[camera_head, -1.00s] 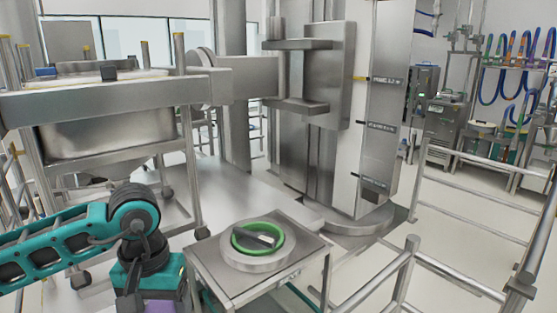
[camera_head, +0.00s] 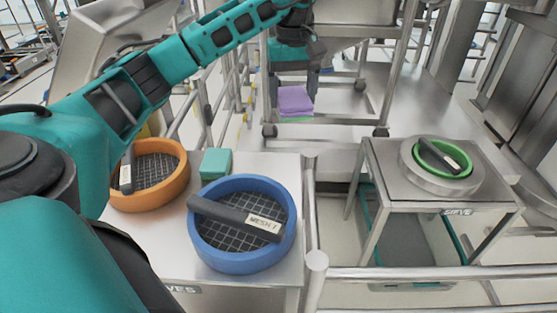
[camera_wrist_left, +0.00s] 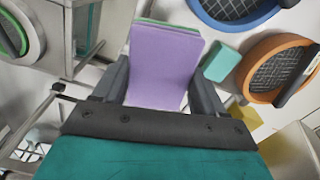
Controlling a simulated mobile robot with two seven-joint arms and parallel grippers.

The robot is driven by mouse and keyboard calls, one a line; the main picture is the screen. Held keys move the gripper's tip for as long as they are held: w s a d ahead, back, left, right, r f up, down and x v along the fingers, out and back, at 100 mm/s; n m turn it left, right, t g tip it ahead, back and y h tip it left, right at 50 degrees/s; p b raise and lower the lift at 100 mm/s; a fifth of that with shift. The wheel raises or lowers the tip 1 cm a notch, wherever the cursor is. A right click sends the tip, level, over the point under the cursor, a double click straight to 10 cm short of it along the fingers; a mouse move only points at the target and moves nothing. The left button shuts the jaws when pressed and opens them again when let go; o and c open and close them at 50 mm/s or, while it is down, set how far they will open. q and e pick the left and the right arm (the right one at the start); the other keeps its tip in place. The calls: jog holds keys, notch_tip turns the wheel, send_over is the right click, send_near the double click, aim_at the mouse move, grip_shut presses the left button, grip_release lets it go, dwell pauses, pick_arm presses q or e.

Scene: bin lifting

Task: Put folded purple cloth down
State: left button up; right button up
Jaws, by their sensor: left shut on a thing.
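The folded purple cloth (camera_head: 295,100) is a flat rectangular stack with a green layer at its edge. My left gripper (camera_head: 297,88) is shut on it and holds it in the air beyond the sieve table. In the left wrist view the cloth (camera_wrist_left: 165,65) fills the space between the two dark fingers of the left gripper (camera_wrist_left: 165,85). My right gripper is not in view.
A sieve table (camera_head: 240,290) at front left bears a blue sieve (camera_head: 240,262), an orange sieve (camera_head: 183,172) and a small teal block (camera_head: 216,164). A stand (camera_head: 395,170) at right bears a green ring (camera_head: 440,172). Steel rails (camera_head: 317,265) run between them.

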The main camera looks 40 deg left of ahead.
aim_at(281, 92)
pick_arm(q)
jog(key=a+n, duration=0.1)
jog(key=a, duration=0.2)
jog(key=shift+r+n, duration=0.4)
jog(key=shift+s+a+f+b, duration=0.1)
jog(key=shift+a+f+b, duration=0.1)
jog(key=shift+a+b, duration=0.15)
notch_tip(281, 92, down, 14)
jog(key=b, duration=0.3)
jog(key=shift+f+b, duration=0.25)
jog(key=shift+b, duration=0.15)
jog(key=shift+f+b, duration=0.3)
jog(key=shift+f, duration=2.1)
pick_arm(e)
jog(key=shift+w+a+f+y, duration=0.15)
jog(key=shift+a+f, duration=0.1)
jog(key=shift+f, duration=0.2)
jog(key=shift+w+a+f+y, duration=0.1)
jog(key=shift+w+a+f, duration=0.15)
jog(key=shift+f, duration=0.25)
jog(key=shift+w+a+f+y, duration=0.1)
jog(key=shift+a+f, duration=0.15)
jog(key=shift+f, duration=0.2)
pick_arm(q)
jog(key=shift+f, duration=0.2)
jog(key=o, duration=1)
jog(key=shift+o, duration=0.2)
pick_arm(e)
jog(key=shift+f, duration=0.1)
